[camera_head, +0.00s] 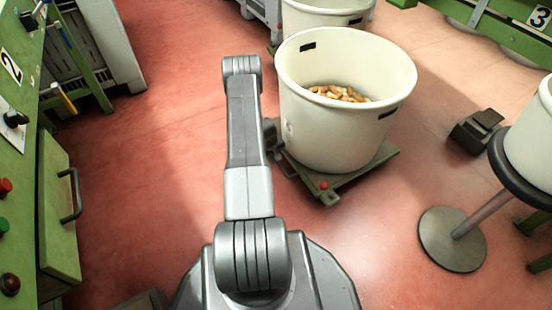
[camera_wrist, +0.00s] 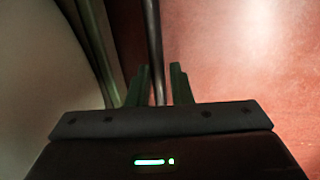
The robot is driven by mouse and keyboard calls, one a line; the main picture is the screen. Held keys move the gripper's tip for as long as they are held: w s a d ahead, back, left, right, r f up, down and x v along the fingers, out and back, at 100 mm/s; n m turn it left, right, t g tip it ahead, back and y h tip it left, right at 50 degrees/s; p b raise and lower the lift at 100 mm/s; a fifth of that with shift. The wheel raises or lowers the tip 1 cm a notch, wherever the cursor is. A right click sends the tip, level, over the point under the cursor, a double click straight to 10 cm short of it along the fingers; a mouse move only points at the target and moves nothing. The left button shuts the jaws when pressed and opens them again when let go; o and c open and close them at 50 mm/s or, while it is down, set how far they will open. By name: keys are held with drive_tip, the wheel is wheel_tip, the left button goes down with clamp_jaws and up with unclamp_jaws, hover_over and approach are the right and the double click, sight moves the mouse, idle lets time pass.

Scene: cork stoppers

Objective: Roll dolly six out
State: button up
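A green dolly (camera_head: 345,180) stands on the red floor and bears a large cream tub (camera_head: 345,115) holding cork stoppers (camera_head: 338,93). No number shows on this dolly. A red knob (camera_head: 323,185) sits at its near corner. My arm reaches forward left of the tub, and my gripper is mostly hidden behind it in the head view. In the wrist view my gripper (camera_wrist: 159,84) is open. A thin grey bar (camera_wrist: 154,45) runs between its two green fingers, with gaps at both sides. A pale curved surface, seemingly the tub (camera_wrist: 35,60), is at the left.
A green machine marked 2 (camera_head: 12,66) with a handled drawer (camera_head: 58,205) stands at the left. Another cream tub (camera_head: 320,14) is behind. A round-based stand (camera_head: 452,240) and a dark pedal box (camera_head: 476,130) are at the right. Floor left of my arm is clear.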

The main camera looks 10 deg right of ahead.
drive_tip(key=o, duration=0.3)
drive_tip(key=shift+a, duration=0.25)
drive_tip(key=shift+r, duration=0.2)
drive_tip(key=r+p, duration=0.1)
drive_tip(key=r, duration=0.3)
drive_tip(key=a+r+p, duration=0.1)
drive_tip(key=r+p, duration=0.1)
drive_tip(key=r, duration=0.2)
drive_tip(key=s+a+r+p, duration=0.1)
drive_tip(key=r, duration=0.4)
drive_tip(key=shift+a, duration=0.25)
drive_tip(key=d+f+b, duration=0.1)
drive_tip(key=f, duration=0.3)
drive_tip(key=d+f+b, duration=0.1)
drive_tip(key=f, duration=0.4)
drive_tip(key=w+d+f+b, duration=0.1)
drive_tip(key=f+b, duration=0.1)
drive_tip(key=f, duration=0.2)
drive_tip(key=shift+f, duration=0.3)
drive_tip(key=shift+w+r, duration=0.1)
